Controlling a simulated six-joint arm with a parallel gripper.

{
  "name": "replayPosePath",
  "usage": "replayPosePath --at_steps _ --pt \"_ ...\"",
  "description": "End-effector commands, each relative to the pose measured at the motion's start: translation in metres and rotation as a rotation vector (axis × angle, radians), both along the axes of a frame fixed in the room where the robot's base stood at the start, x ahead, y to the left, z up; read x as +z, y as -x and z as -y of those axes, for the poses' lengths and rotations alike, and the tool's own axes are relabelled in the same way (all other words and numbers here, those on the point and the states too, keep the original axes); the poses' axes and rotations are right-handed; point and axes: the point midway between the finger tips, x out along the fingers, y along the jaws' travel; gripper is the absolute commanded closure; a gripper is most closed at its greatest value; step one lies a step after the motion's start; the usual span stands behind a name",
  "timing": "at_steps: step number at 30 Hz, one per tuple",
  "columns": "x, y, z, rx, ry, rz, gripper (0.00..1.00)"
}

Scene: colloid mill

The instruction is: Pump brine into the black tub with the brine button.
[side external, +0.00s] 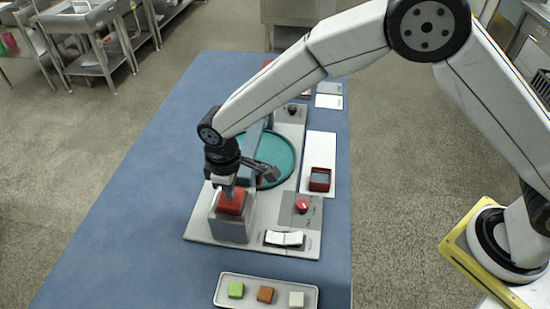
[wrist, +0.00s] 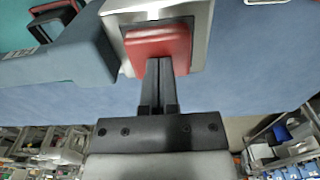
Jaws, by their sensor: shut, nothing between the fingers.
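My gripper (side external: 231,188) points down with its fingers together, over a red square piece (side external: 232,203) set in the top of a steel box (side external: 232,230) on the machine's base plate. In the wrist view the shut fingertips (wrist: 159,64) overlap the red piece (wrist: 160,42); I cannot tell whether they touch it. A round red button (side external: 302,206) sits on a grey panel to the right of the steel box. No label on either is readable, so I cannot tell which is the brine button. I cannot make out a black tub.
A teal round pan (side external: 278,160) lies behind the gripper, partly hidden by my arm. A white rocker switch (side external: 284,239) is at the plate's front. A small red dark-topped box (side external: 320,178) stands on a white sheet. A tray (side external: 225,300) at the front holds green, brown and white cubes.

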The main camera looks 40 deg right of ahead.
Motion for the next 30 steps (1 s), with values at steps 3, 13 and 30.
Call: replayPosePath --at_steps 3,13,30 --pt "-0.002 0.0 0.0 0.0 0.0 0.0 1.0" --pt "-0.007 0.0 0.0 0.0 0.001 -0.001 1.0" --pt "-0.015 0.0 0.0 0.0 0.001 -0.001 1.0"
